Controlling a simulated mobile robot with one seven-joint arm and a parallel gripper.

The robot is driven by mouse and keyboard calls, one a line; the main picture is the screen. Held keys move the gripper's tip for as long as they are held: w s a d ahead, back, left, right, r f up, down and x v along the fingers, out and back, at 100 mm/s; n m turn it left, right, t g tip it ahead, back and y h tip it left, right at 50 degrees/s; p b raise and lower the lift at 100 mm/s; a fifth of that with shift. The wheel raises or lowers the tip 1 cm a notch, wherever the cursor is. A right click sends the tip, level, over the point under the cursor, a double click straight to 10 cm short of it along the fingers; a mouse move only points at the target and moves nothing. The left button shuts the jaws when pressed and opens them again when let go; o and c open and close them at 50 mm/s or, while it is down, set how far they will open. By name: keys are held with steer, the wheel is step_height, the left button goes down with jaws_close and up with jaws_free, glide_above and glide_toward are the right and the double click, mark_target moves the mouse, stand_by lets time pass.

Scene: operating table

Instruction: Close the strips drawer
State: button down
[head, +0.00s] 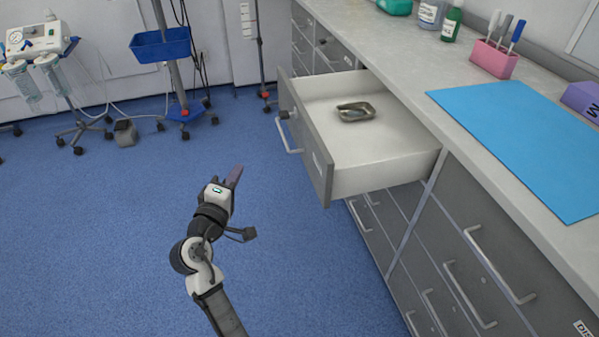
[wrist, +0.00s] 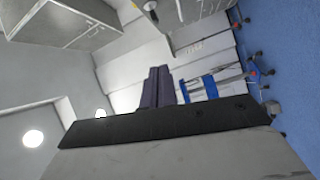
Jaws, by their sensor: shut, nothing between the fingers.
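In the head view the open drawer (head: 352,179) sticks far out from the grey cabinet below the counter. Its grey front (head: 303,143) carries a bar handle (head: 287,137) and faces left. A small metal tray (head: 356,112) lies inside the white drawer. My gripper (head: 236,171) is in front of and left of the drawer front, apart from it, above the blue floor. Its fingers are shut with nothing between them. In the wrist view the shut fingers (wrist: 158,85) point away into the room; I cannot make out the open drawer there.
A blue mat (head: 525,140), a pink holder (head: 493,59) with tools and several bottles stand on the counter (head: 400,60). Other drawers with bar handles sit below. A wheeled stand with a blue basket (head: 160,45) is at the back left. The floor (head: 120,220) around my arm is clear.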

steer(key=d+f+g+h, duration=0.2)
steer(key=d+f+h, duration=0.25)
steer(key=d, duration=0.25)
steer(key=p, duration=0.2)
glide_toward(309, 156)
steer(key=w+a, duration=0.1)
steer(key=w, duration=0.3)
steer(key=d, duration=0.1)
steer(key=w+d, duration=0.1)
steer(key=d, duration=0.1)
steer(key=shift+r+y+p, duration=0.1)
steer(key=shift+y+p, duration=0.15)
steer(key=shift+p, duration=0.1)
steer(key=shift+w+d, duration=0.2)
steer(key=shift+d, duration=0.2)
